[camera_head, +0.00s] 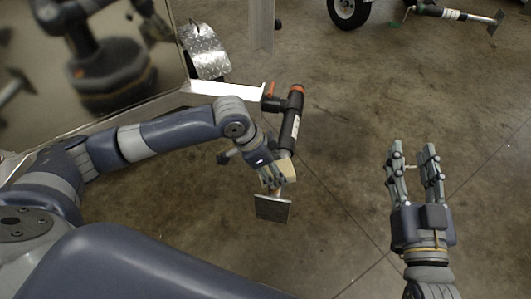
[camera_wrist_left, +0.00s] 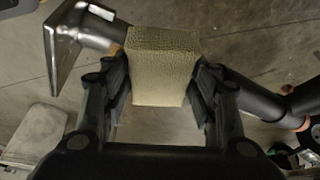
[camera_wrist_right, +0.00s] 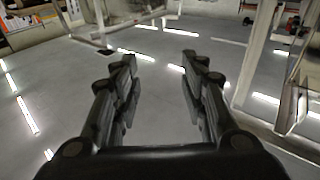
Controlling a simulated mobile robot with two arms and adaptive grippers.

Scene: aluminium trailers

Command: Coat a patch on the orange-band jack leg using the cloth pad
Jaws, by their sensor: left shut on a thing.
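The orange-band jack leg (camera_head: 292,122) stands at the trailer's corner, with a dark tube, an orange top and a square metal foot plate (camera_head: 272,208). My left gripper (camera_head: 272,178) is shut on the tan cloth pad (camera_head: 288,171) beside the lower part of the leg. In the left wrist view the cloth pad (camera_wrist_left: 163,68) sits between the fingers, and its upper left edge meets or overlaps the bare metal inner tube (camera_wrist_left: 98,30). Whether they truly touch is hard to tell. My right gripper (camera_head: 413,160) is open and empty, off to the right of the leg.
The shiny trailer wall (camera_head: 105,50) stands at the left, with a tread-plate fender (camera_head: 205,52) behind the leg. Another jack (camera_head: 450,14) and a wheel (camera_head: 347,10) are at the top right. The concrete floor (camera_head: 350,110) between is clear.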

